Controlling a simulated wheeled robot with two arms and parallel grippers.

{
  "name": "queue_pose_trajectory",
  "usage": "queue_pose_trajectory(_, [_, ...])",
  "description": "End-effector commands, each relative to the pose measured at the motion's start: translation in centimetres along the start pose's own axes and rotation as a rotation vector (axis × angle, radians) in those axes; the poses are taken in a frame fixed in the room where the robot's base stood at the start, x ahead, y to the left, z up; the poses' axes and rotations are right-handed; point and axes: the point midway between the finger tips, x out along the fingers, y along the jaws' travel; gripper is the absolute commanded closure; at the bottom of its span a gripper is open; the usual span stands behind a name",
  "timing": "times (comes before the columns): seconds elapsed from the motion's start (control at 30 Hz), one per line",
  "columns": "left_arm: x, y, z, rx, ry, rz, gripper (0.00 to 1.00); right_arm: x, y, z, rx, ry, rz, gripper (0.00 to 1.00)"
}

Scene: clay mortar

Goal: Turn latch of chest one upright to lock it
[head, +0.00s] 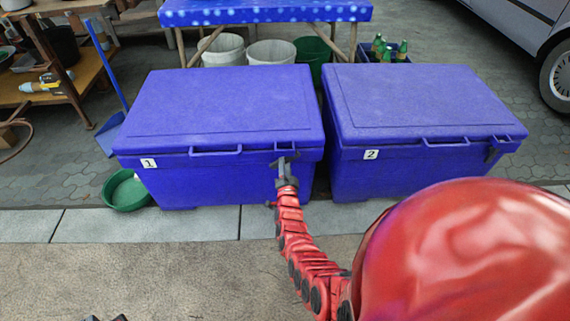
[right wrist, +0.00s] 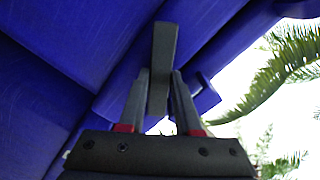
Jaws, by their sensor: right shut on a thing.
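Chest one (head: 220,115) is a blue box with a closed lid and a white "1" label (head: 148,163) on its front. Its dark latch (head: 287,157) is at the right end of the front, under the lid's rim. My right gripper (head: 284,168) reaches up to it and is shut on it. In the right wrist view, the grey latch bar (right wrist: 162,50) stands between the two fingers (right wrist: 158,88). The gripper partly hides the latch in the head view, so its exact angle is unclear there. Small dark tips at the bottom left may be my left gripper (head: 105,318).
Chest two (head: 420,100), also blue and closed, stands close on the right, with a narrow gap between. A green basin (head: 126,191) sits by chest one's left end. Buckets (head: 222,50) and a blue-covered table (head: 265,12) stand behind. The paving in front is clear.

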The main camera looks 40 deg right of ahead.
Motion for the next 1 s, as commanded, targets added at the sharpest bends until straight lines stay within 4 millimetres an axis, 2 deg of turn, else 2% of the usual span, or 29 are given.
queue_pose_trajectory(0.6, [2.2,-0.1,-0.4,0.000,0.000,0.000,1.00,0.0,-0.3,0.1,-0.582,-0.002,-0.002,1.00])
queue_pose_trajectory(1.0, [2.9,-0.1,-0.5,0.000,0.000,0.000,1.00,0.0,-0.1,0.1,-0.865,-0.004,-0.001,1.00])
